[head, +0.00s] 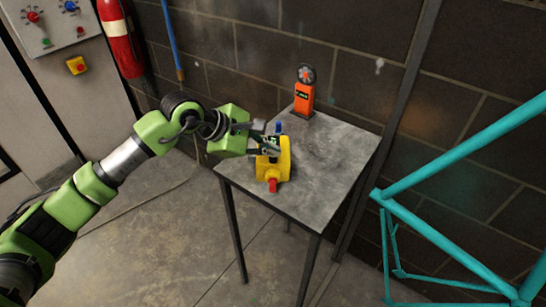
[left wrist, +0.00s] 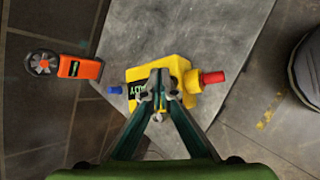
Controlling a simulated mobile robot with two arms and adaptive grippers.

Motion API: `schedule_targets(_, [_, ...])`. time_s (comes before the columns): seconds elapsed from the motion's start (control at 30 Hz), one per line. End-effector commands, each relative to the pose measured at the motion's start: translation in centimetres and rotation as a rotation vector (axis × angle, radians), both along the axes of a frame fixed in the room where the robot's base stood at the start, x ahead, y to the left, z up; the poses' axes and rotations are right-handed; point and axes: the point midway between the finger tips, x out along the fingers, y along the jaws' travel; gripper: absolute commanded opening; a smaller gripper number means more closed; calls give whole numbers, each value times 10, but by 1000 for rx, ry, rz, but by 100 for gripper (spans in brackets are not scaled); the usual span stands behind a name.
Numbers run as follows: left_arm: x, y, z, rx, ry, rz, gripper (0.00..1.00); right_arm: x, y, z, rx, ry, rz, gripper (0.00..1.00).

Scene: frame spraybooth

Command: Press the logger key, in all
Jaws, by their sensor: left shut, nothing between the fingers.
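A yellow boxy device (head: 284,168), which looks like the logger, stands on a small grey table (head: 325,170). It has a blue fitting at one end and a red one at the other. In the left wrist view the yellow device (left wrist: 176,70) shows a dark display with green letters ending in "DY". My left gripper (head: 270,146) is shut and empty, with its fingertips over the device's middle. In the left wrist view the fingertips (left wrist: 157,92) cover part of its face; I cannot make out the key or tell whether they touch. My right gripper is out of view.
An orange handheld meter with a round fan head (head: 304,95) stands at the table's back corner. A teal tube frame (head: 440,235) is at the right. A fire extinguisher (head: 120,38) and control panel (head: 50,20) are at upper left. The table's right part is clear.

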Motion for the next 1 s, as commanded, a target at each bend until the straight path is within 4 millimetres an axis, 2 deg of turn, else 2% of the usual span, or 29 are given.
schedule_targets(1.0, [0,0,-8,2,1,-1,0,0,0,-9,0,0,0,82])
